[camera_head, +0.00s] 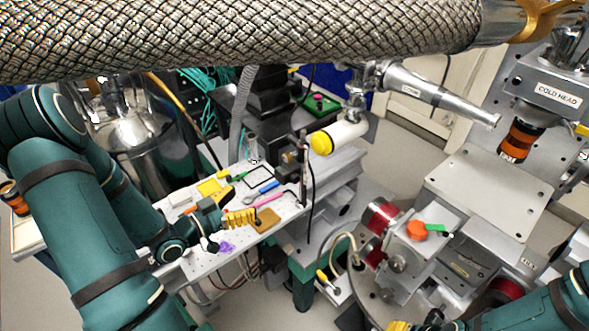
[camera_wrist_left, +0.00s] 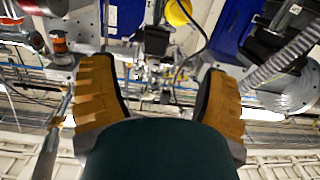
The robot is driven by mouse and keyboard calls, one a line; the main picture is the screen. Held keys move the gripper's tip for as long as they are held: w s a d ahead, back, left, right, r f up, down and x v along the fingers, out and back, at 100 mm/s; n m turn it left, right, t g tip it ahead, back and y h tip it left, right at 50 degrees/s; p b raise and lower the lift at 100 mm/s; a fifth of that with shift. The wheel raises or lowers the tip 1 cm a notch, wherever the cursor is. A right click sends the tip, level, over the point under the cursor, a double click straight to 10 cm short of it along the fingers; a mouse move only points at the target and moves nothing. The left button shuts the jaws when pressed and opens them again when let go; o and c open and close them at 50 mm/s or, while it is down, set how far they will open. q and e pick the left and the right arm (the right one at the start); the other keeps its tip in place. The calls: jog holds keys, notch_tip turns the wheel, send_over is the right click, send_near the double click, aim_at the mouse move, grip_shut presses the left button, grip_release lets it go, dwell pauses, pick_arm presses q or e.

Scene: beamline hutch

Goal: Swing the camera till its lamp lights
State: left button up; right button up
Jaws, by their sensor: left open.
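No part in view can be told for sure as the camera or its lamp. A small dark device (camera_head: 291,157) on an upright post stands at the right end of the white bench; I cannot tell if it is the camera. A white cylinder with a yellow end (camera_head: 335,138) is above and to its right; no lit lamp shows. My left gripper (camera_head: 240,218), with orange-yellow fingers, is open over the bench, left of the post. In the left wrist view its fingers (camera_wrist_left: 162,92) are apart with nothing between them. My right gripper (camera_head: 402,326) barely shows at the bottom edge.
The white bench (camera_head: 220,262) holds pens, a yellow pad and small tools. A braided hose (camera_head: 240,35) crosses the top. An orange knob (camera_head: 417,230) sits on machinery at right, below the cold head (camera_head: 555,93). Grey floor shows between bench and machinery.

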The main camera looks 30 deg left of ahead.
aim_at(278, 177)
pick_arm(q)
jog(key=shift+m+t+h, duration=0.3)
jog(key=shift+m, duration=0.1)
jog(key=x, duration=0.4)
jog(key=r+x, duration=0.1)
jog(key=x, duration=0.7)
jog(key=shift+w+d+r, duration=0.1)
jog(key=shift+r, duration=0.3)
